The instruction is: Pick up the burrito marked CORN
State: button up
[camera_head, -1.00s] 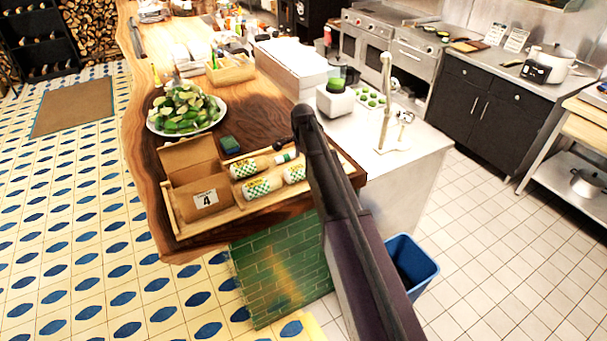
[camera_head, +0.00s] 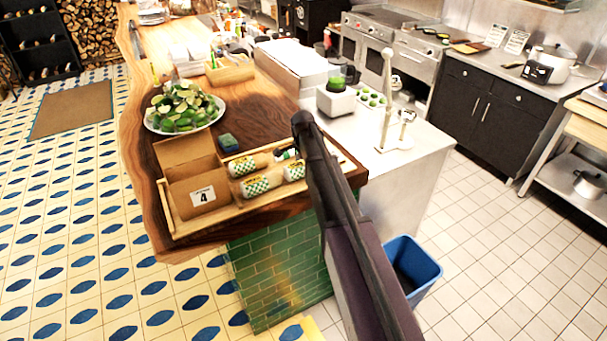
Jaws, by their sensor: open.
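Several burritos in white-and-green checked wrap lie in a shallow wooden tray (camera_head: 228,212) on the counter's near end. One burrito (camera_head: 242,166) lies at the back, one burrito (camera_head: 256,186) in front of it, and one burrito (camera_head: 294,172) to the right. Another wrapped end (camera_head: 284,154) shows at the back right, beside my dark arm. The marks on the wraps are too small to read, so I cannot tell which is CORN. My arm crosses the tray's right end; my gripper's fingers cannot be made out, hidden behind the arm.
A cardboard box (camera_head: 187,165) marked 4 fills the tray's left part. A blender (camera_head: 336,96) stands to the right. A blue bin (camera_head: 410,268) is on the floor.

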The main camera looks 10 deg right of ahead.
jog(key=shift+f+b, duration=0.35)
jog(key=shift+f, duration=0.25)
jog(key=c, duration=1.2)
jog(key=shift+r, duration=0.2)
notch_tip(320, 180, up, 3)
jog(key=p, duration=0.3)
jog(key=shift+r+p, duration=0.2)
jog(key=shift+p, duration=0.2)
jog(key=s+a+r+p, duration=0.1)
jog(key=s, duration=1.5)
jog(key=shift+a+r, duration=0.15)
jog(key=shift+a, duration=0.25)
jog(key=shift+w, duration=0.1)
